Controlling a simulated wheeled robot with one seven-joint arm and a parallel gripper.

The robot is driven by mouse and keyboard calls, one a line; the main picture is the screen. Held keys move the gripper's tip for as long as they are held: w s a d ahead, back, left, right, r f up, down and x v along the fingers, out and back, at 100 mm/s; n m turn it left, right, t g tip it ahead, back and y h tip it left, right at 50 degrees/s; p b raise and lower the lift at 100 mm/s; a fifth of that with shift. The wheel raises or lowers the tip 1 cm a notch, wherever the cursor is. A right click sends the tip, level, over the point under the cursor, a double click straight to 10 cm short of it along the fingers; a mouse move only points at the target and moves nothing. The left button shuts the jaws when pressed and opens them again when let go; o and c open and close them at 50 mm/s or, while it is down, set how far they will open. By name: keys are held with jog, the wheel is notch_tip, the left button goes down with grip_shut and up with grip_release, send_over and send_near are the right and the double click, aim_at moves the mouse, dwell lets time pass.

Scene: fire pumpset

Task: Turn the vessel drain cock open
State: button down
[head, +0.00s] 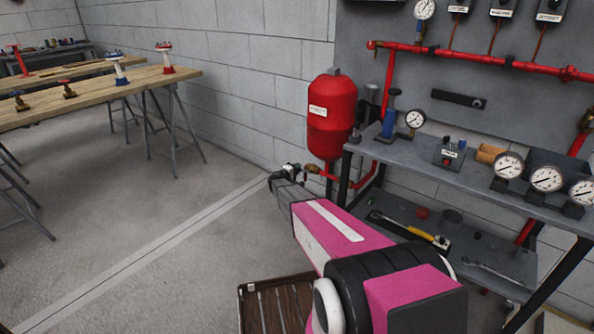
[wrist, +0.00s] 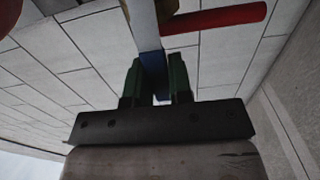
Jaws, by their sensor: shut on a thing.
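The red pressure vessel (head: 331,105) hangs by the wall in the head view, with a red pipe and a small brass fitting below it. My gripper (head: 282,172) is just left of and below the vessel, at the end of my pink arm. In the wrist view my gripper (wrist: 154,78) has its two dark green fingers shut on the blue part of the drain cock lever (wrist: 152,62). The lever's pale part runs up from the fingers towards a brass body (wrist: 166,8). In the head view the lever is too small and covered to tell its angle.
A red pipe (wrist: 220,18) runs to the right just beyond the fingers in the wrist view. A grey workbench (head: 460,175) with gauges stands to the right of the vessel. Wooden trestle tables (head: 100,85) stand at the left. The floor between is clear.

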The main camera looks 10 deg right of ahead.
jog(key=shift+s, duration=0.1)
jog(key=c, duration=1)
grip_release()
jog(key=v, duration=1)
jog(key=shift+s+a, duration=0.25)
jog(key=shift+a, duration=0.05)
